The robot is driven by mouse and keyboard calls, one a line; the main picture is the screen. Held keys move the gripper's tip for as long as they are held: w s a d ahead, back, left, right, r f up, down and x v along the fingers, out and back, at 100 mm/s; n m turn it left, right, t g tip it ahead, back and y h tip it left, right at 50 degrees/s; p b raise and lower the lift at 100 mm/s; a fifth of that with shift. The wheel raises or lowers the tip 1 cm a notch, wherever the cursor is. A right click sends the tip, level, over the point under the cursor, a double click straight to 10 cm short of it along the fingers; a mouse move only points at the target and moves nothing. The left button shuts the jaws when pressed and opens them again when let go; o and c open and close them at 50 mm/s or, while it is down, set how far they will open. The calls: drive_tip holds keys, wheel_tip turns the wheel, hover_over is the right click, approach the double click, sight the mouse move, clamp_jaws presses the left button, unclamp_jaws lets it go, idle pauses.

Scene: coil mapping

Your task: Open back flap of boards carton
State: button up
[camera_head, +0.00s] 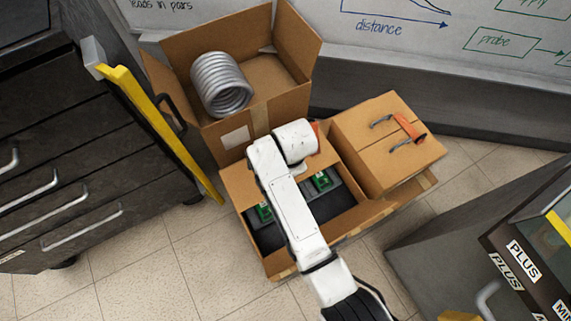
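The boards carton (272,262) is a brown box on the floor at the centre, with green boards (322,181) in a dark interior. Its front part is open. A brown back flap (240,186) shows along the far side, left of my arm, and seems to lie over part of the opening. My white arm crosses above the carton from the bottom, and its wrist is over the back side. The wrist covers the middle of the back flap. My gripper's fingers are hidden by the wrist, so their opening and any contact with the flap cannot be seen.
An open carton (238,134) holding a metal coil (221,85) stands behind. A closed carton (388,150) with an orange-handled item (410,128) on top stands close at right. A dark drawer cabinet (80,170) is at left, a grey cabinet (470,215) at right. Floor is clear at front left.

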drive_tip(key=shift+c, duration=0.4)
clamp_jaws()
idle(1.0)
